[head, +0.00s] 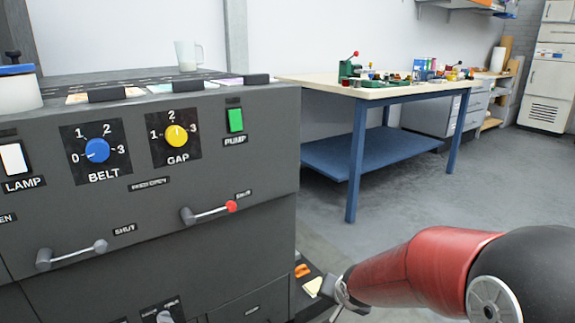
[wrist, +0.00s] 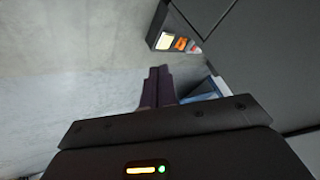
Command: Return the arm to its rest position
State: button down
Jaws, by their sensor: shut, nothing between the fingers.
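My arm, red and black, reaches in from the lower right of the head view. Its narrow grey wrist end is low beside the right side of the dark grey machine (head: 268,160). The fingers cannot be made out there. In the wrist view my gripper (wrist: 158,72) shows two dark fingers lying together, shut and empty. They point over bare grey floor, apart from the machine's dark side (wrist: 245,60) at the right.
The machine carries a blue BELT knob (head: 97,150), a yellow GAP knob (head: 177,136), a green PUMP switch (head: 235,120) and a red-tipped lever (head: 231,206). A low tray (head: 303,305) holds orange and pale pieces. A blue-legged workbench (head: 355,165) stands behind; floor (head: 430,190) before it is clear.

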jog(key=s+d+r+n+p, duration=0.1)
jog(key=s+r+n, duration=0.1)
jog(key=s+r, duration=0.6)
jog(key=s+d+r+n+g+p, duration=0.1)
jog(key=s+d+r+n+p, duration=0.1)
jog(key=s+r, duration=0.7)
jog(key=s, duration=0.6)
jog(key=shift+s+d+r+n+h, duration=0.2)
jog(key=shift+s+d+n+h, duration=0.1)
jog(key=shift+h, duration=0.1)
